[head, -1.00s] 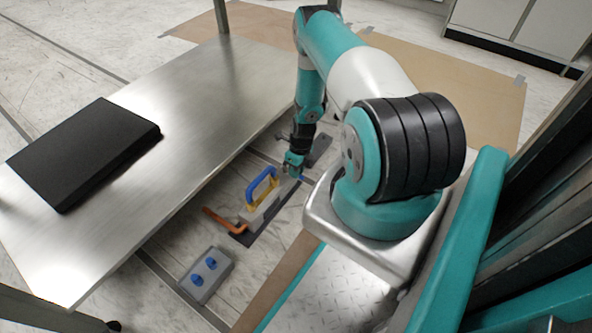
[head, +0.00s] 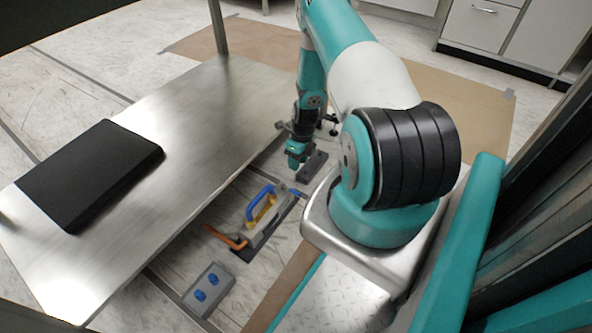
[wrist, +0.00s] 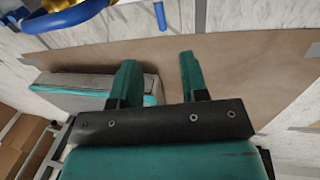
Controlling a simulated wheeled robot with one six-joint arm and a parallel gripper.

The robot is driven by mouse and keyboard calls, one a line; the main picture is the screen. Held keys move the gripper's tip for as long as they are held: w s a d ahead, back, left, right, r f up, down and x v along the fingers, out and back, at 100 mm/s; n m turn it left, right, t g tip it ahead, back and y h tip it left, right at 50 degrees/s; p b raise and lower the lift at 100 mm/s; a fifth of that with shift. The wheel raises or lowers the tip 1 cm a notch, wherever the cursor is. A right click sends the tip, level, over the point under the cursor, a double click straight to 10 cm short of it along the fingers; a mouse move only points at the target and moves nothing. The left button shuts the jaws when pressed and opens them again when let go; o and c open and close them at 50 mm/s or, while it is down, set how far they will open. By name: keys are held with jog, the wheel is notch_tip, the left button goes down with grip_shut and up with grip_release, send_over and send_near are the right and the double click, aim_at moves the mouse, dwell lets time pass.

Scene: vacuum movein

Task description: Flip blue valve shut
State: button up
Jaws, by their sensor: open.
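A grey valve assembly on a dark base lies on the floor (head: 272,220) beside the low metal table. It has a blue curved handle (head: 257,197) over a yellow part, an orange lever at its near left end and a short blue lever (head: 298,191) at its far right end. In the wrist view the blue curved handle (wrist: 70,20) shows at the top left and the blue lever (wrist: 160,15) at the top, beyond the fingertips. My gripper (wrist: 157,58) is open and empty, apart from both. In the head view my gripper (head: 294,163) hangs near the assembly's far end.
The low metal table (head: 170,130) is left of my arm, with a black flat box (head: 90,170) on it. A grey block with two blue knobs (head: 207,288) lies on the floor in front. Brown sheeting (head: 440,95) covers the floor behind, before white cabinets (head: 490,30).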

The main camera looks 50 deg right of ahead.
jog(key=r, duration=0.2)
jog(key=d+r+p, duration=0.1)
jog(key=r, duration=0.2)
jog(key=shift+w, duration=0.1)
dwell(0.4)
